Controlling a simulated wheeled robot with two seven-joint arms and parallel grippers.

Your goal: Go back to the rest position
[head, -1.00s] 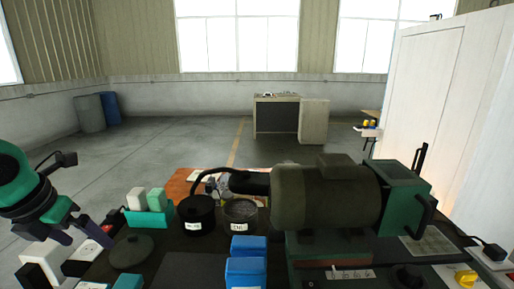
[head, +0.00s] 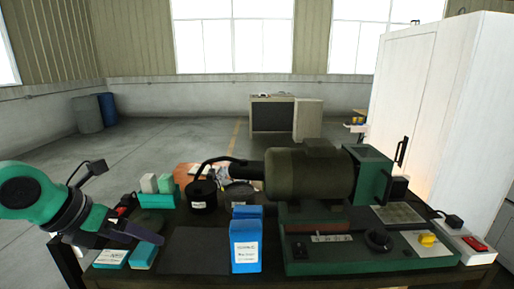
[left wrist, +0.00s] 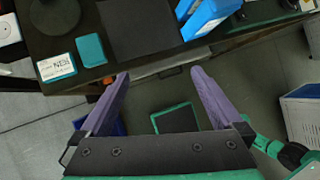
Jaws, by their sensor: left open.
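My left gripper (head: 132,237) is at the near left corner of the dark workbench (head: 72,268), its purple fingers reaching in from the left. In the left wrist view my left gripper (left wrist: 160,74) is open, with nothing between the fingers. Its fingertips lie over the bench's front edge and the floor. A teal block (head: 144,255) and a teal box with a white label (head: 111,259) are close to the fingers in the head view. Whether they touch is not clear there, but in the left wrist view they lie apart. My right gripper is not in view.
A dark mat (head: 193,250) and blue boxes (head: 245,247) lie along the bench front. A green machine with a large motor (head: 309,174) fills the right half. Black pots (head: 202,196) stand behind. A white cabinet (head: 425,120) stands at right.

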